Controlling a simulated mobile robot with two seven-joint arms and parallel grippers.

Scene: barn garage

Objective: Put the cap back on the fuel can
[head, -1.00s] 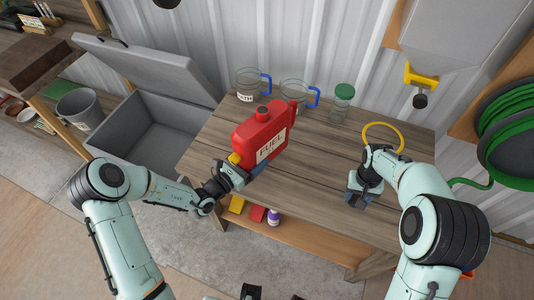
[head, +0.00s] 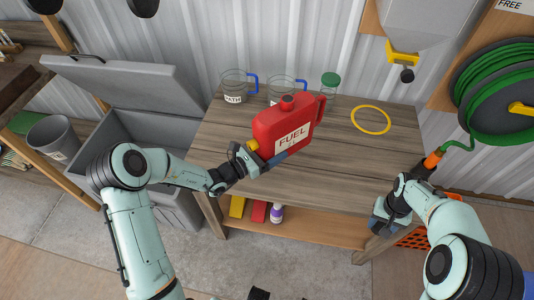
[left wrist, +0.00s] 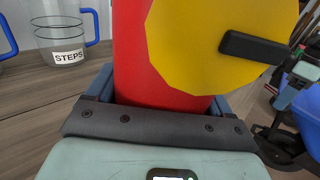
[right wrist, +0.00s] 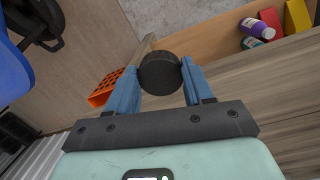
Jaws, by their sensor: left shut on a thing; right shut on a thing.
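The red fuel can (head: 284,124) is upright over the left-middle of the wooden table (head: 340,170); I cannot tell whether it touches the top. A dark round opening or fitting (head: 287,98) shows on its top, and a yellow disc with a black bar (left wrist: 205,40) is on its near end. My left gripper (head: 264,160) is shut on the can's lower near end; it fills the left wrist view. My right gripper (head: 376,226) is at the table's front right corner, away from the can.
A yellow ring (head: 371,119) lies at the right. An orange crate (right wrist: 104,88) is below my right gripper. The table's middle right is clear.

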